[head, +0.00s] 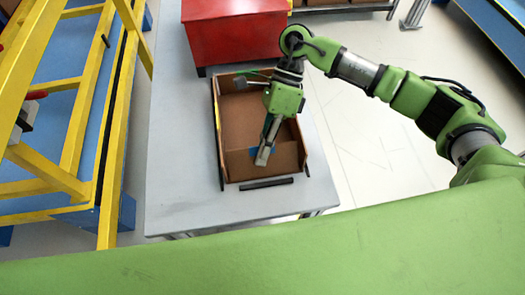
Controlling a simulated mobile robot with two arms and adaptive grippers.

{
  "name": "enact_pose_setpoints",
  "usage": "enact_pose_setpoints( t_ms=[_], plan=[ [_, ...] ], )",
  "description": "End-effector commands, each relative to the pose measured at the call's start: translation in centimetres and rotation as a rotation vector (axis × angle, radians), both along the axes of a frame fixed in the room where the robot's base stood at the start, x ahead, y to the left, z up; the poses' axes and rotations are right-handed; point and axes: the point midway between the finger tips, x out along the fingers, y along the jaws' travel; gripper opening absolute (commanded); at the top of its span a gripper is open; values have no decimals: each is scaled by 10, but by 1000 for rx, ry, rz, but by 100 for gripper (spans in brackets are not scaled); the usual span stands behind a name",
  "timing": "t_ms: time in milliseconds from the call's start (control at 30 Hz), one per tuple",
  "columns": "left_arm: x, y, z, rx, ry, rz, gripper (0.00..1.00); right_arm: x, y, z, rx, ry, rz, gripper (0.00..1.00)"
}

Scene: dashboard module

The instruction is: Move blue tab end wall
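A shallow brown open box (234,108) lies on the grey table. A small blue patch (254,153) shows at its near end, partly covered by my gripper; I take it for the blue tab. My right gripper (263,156) points down over the near part of the box, its fingertips close to the blue patch. I cannot tell whether it touches the patch, or whether the fingers are open or shut. My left gripper is not in view.
A red bin (232,38) stands behind the box on the grey table (178,165). A dark bar (266,184) lies just in front of the box. Yellow framing (82,105) with blue panels is on the left. The table left of the box is clear.

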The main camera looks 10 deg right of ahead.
Motion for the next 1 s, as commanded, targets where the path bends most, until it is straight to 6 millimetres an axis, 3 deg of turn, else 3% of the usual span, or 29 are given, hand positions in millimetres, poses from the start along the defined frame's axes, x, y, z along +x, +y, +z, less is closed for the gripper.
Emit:
enact_pose_setpoints(
  t_ms=[67,467,1000],
  plan=[
    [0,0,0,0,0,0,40,0,0,0,-1,1,1,20],
    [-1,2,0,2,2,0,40,3,-2,3,0,-2,-1,20],
    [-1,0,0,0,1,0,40,56,-39,77,0,-1,-2,20]
  ],
)
